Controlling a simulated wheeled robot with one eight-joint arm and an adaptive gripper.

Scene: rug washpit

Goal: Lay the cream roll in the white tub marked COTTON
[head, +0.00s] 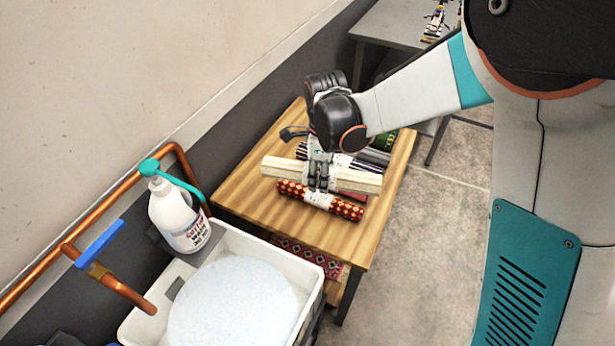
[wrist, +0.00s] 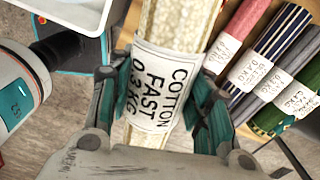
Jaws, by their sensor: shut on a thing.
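The cream roll (head: 278,167) has a white band label reading COTTON FAST 0.3 KG in the wrist view (wrist: 178,22). My gripper (head: 318,183) is shut around its middle, over the wooden table. In the wrist view my gripper's fingers (wrist: 160,98) press on both sides of the labelled part. The roll looks roughly level and raised over the other rolls; the exact gap is hard to tell. I see no tub with a readable COTTON mark. A white rim (wrist: 28,8) shows at the wrist view's top left, but no marking on it is visible.
A red patterned roll (head: 345,207) and several other rolls (wrist: 270,50) lie on the wooden table (head: 245,193). Floor is clear at right.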

